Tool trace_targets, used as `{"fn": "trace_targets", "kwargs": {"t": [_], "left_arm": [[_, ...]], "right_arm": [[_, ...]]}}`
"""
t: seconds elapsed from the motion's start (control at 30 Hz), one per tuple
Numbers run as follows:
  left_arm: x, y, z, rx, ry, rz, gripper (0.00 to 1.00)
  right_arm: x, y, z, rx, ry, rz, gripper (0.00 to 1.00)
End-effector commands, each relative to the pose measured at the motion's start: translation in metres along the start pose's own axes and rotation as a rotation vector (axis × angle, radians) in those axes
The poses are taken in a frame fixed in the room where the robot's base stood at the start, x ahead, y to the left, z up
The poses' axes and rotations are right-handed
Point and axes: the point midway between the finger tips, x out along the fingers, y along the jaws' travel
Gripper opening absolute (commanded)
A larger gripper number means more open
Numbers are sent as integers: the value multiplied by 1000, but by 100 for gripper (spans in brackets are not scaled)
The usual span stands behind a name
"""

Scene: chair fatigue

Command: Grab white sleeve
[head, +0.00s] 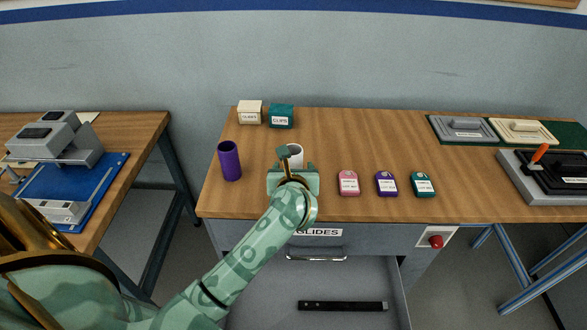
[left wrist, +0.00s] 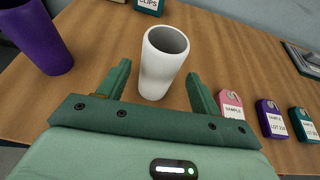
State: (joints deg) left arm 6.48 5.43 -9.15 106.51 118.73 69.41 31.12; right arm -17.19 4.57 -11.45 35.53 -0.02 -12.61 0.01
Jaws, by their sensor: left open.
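The white sleeve (left wrist: 158,70) is a hollow upright tube standing on the wooden table. In the head view the white sleeve (head: 295,154) shows only in part behind my left gripper. My left gripper (head: 293,168) is open. In the left wrist view its two fingers (left wrist: 157,88) stand apart, one on either side of the sleeve's lower part, with gaps visible. A purple sleeve (head: 229,161) stands upright to the left. My right gripper is not in view.
Pink (head: 348,183), purple (head: 386,184) and teal (head: 422,185) sample tags lie to the right. Cream (head: 250,112) and teal (head: 281,116) boxes stand at the back. An open drawer (head: 260,290) below holds a black bar (head: 343,306). Table between tags and right-hand fixtures is clear.

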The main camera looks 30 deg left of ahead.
Motion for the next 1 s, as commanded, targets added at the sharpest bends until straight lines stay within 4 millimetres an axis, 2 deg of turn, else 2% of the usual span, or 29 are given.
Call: {"fn": "trace_targets", "kwargs": {"t": [0.2, 0.3, 0.5, 0.53, 0.7, 1.0], "left_arm": [[36, 1, -4, 3, 0, 1, 65], [42, 1, -3, 3, 0, 0, 65], [43, 1, -2, 2, 0, 0, 65], [42, 1, -2, 2, 0, 0, 59], [42, 1, -3, 2, 0, 0, 15], [42, 1, -1, 2, 0, 0, 15]], "right_arm": [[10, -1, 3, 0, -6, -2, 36], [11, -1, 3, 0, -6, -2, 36], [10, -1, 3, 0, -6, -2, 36], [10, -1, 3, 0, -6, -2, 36], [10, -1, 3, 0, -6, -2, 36], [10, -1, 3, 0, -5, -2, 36]]}}
